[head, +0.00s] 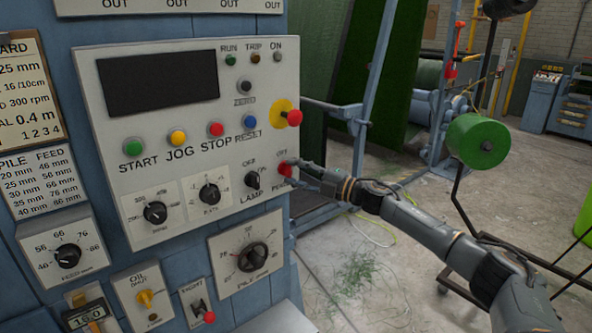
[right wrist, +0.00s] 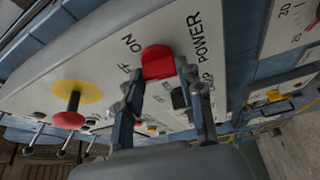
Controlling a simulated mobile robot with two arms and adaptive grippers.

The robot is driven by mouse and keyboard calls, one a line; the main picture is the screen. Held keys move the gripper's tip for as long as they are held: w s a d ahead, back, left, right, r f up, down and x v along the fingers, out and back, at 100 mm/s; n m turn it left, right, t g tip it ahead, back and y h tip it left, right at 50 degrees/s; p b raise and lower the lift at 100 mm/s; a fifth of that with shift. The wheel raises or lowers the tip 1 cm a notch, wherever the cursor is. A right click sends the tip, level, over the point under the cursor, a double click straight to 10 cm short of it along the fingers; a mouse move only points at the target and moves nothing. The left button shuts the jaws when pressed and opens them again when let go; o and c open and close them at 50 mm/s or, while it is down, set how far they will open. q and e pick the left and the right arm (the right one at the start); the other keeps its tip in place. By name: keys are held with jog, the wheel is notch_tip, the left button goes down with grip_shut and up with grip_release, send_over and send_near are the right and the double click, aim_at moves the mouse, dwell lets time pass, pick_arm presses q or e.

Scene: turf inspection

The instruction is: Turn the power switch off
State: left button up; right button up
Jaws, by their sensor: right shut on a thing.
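The power switch (head: 285,168) is a red knob at the right edge of the light grey control panel (head: 120,205), with a partly covered label above it. In the right wrist view the red knob (right wrist: 158,60) shows large between the fingers, beside the words ON and POWER. My right gripper (head: 291,174) reaches in from the right and is shut on the knob; it also shows in the right wrist view (right wrist: 158,78). The fingers hide part of the knob and its lettering. My left gripper is not in view.
A red emergency button (head: 294,118) on a yellow disc sits just above the switch. The black lamp knob (head: 252,179) is close on its left. START, JOG, STOP and RESET buttons lie farther left. Floor to the right has green fibre scraps (head: 362,275).

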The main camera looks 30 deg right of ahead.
jog(key=shift+n+g+p, duration=0.3)
jog(key=shift+n+p, duration=0.1)
jog(key=shift+n, duration=0.3)
jog(key=o, duration=1.2)
jog(key=shift+c, duration=0.2)
jog(key=v, duration=1.2)
jog(key=shift+r, duration=0.1)
